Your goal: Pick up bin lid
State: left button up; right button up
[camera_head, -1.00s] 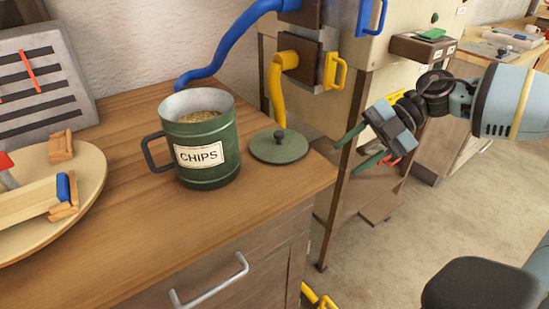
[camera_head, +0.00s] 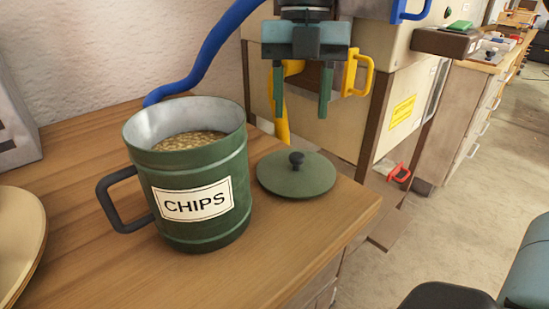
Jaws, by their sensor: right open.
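The bin lid (camera_head: 296,180) is a round, flat green disc with a dark knob (camera_head: 296,159) on top. It lies on the wooden worktop (camera_head: 290,235), close to its right edge. The green bin (camera_head: 200,205) labelled CHIPS stands uncovered to the left of the lid, with wood chips (camera_head: 190,141) inside. My right gripper (camera_head: 301,110) is open and empty, with its two green fingers pointing down. In the picture it is straight above the knob, clear of it. My left gripper is not in view.
The bin's dark handle (camera_head: 118,205) sticks out to the left. A blue hose (camera_head: 205,58) and a yellow hose (camera_head: 281,115) run behind the bin and lid. A round pale board (camera_head: 18,240) lies at the left. A cabinet with a yellow handle (camera_head: 358,73) stands behind.

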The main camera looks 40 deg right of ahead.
aim_at(297, 155)
jog(key=shift+s+a+f+b, duration=0.15)
jog(key=shift+f+b, duration=0.15)
jog(key=shift+f, duration=1.35)
jog(key=f, duration=0.2)
jog(key=f+b, duration=0.1)
jog(key=f, duration=0.1)
jog(key=shift+s+a+f, duration=0.1)
jog(key=shift+a+f, duration=0.1)
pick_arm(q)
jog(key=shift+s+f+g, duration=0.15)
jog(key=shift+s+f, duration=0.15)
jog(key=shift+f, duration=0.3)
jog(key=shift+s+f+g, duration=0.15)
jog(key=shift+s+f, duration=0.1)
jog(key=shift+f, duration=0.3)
pick_arm(e)
jog(key=shift+c, duration=0.5)
